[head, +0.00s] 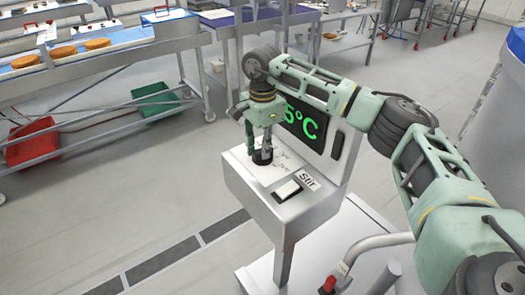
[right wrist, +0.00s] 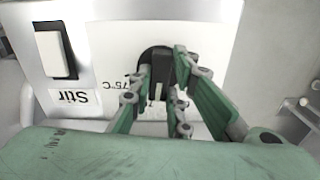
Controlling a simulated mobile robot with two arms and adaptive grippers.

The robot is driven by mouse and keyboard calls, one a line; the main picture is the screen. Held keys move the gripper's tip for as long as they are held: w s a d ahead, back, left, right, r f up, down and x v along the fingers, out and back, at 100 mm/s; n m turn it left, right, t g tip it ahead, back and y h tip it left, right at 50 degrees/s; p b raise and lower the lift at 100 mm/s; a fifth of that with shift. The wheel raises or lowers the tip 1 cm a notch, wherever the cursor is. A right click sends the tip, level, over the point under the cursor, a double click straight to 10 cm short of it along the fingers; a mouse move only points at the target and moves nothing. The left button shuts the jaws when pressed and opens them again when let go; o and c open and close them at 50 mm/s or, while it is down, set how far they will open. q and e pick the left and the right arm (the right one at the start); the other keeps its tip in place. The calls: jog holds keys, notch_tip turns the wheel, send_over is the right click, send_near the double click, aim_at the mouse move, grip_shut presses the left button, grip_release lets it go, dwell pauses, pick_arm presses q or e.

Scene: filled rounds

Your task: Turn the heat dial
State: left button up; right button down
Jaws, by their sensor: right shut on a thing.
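The black heat dial (head: 262,157) sits on the sloped top of the white control stand (head: 240,185). It also shows in the right wrist view (right wrist: 157,58), between the fingers. My right gripper (head: 261,148) reaches down from above and is shut on the dial; in the wrist view its green fingers (right wrist: 161,75) stand on either side of it. Part of the dial and its printed marks are hidden by the fingers. A dark display (head: 305,122) behind shows green characters, "5°C", the rest covered by my right arm. My left gripper is not in view.
A white switch (head: 288,190) labelled "Stir" lies beside the dial on the same panel. A conveyor with round brown items (head: 62,52) stands at upper left, with red (head: 30,140) and green (head: 155,100) bins below. A large grey drum (head: 500,110) stands at right.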

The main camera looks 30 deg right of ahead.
jog(key=n+b, duration=0.1)
jog(key=n, duration=0.2)
jog(key=shift+w+r+n, duration=0.1)
jog(key=shift+w+n, duration=0.05)
jog(key=shift+n, duration=0.25)
jog(key=n, duration=0.4)
jog(key=shift+n+b, duration=0.3)
jog(key=shift+b, duration=0.1)
jog(key=n, duration=0.4)
jog(key=shift+r, duration=0.1)
jog(key=shift+n+b, duration=0.3)
jog(key=shift+n, duration=1.4)
jog(key=shift+r+n, duration=0.1)
jog(key=shift+n, duration=0.2)
jog(key=c, duration=2)
grip_release()
jog(key=o, duration=0.4)
jog(key=shift+f, duration=0.2)
jog(key=shift+c, duration=0.2)
